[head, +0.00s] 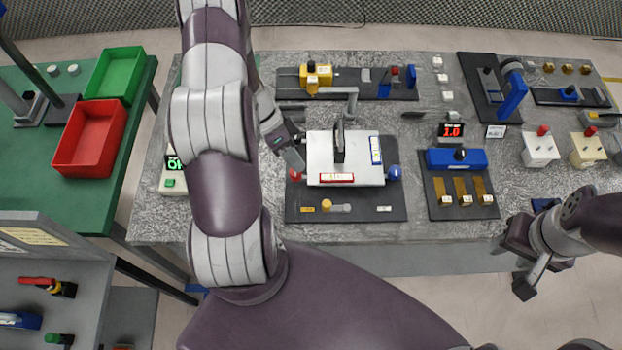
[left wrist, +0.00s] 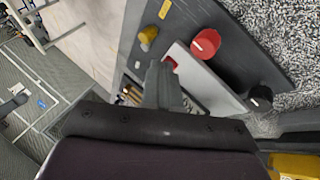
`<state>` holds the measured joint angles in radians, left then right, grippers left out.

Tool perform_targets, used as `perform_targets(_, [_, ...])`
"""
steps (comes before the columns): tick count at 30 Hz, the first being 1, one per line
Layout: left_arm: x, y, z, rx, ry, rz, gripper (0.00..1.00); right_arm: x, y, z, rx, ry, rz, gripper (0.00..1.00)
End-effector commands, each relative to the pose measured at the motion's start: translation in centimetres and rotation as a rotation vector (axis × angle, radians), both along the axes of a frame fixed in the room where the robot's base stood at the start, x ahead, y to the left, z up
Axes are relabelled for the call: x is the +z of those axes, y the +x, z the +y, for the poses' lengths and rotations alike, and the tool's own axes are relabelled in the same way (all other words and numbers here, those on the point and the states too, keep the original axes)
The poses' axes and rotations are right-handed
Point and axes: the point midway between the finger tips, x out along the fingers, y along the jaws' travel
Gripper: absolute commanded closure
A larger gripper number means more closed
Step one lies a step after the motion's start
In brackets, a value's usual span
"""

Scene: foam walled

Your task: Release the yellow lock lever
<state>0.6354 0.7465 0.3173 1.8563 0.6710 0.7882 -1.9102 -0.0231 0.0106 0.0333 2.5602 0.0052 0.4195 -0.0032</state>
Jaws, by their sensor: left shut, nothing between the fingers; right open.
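The yellow lock lever (head: 326,204) is a small yellow knob with a grey bar pointing right, on the front of a dark board (head: 362,212). Its yellow knob also shows in the left wrist view (left wrist: 148,36). My right gripper (head: 514,262) is open and empty, off the front right of the table, far from the lever.
The white plate (head: 350,148) carries an upright dark handle (head: 339,142). A red knob (head: 295,174) and a blue knob (head: 394,172) flank it. A blue block fixture (head: 457,160) stands to the right. The table front before the board is clear.

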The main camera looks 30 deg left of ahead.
Motion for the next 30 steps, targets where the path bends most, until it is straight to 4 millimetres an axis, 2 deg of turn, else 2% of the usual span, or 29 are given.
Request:
perform_targets(3, [0.2, 0.1, -0.4, -0.117, -0.027, -0.089, 1.0, 0.0, 0.0, 0.0, 0.0, 0.0, 0.0, 0.57])
perform_targets(6, [0.3, 0.0, -0.4, -0.163, -0.031, -0.121, 1.0, 0.0, 0.0, 0.0, 0.0, 0.0, 0.0, 0.57])
perform_targets(17, [0.1, 0.0, -0.7, -0.171, -0.032, -0.124, 1.0, 0.2, 0.0, 0.0, 0.0, 0.0, 0.0, 0.57])
perform_targets(20, [-0.8, -0.1, -1.5, -0.171, -0.033, -0.123, 1.0, 0.7, 0.0, 0.0, 0.0, 0.0, 0.0, 0.57])
perform_targets(30, [-5.8, -0.5, -5.3, -0.17, -0.031, -0.121, 1.0, 2.7, 0.0, 0.0, 0.0, 0.0, 0.0, 0.57])
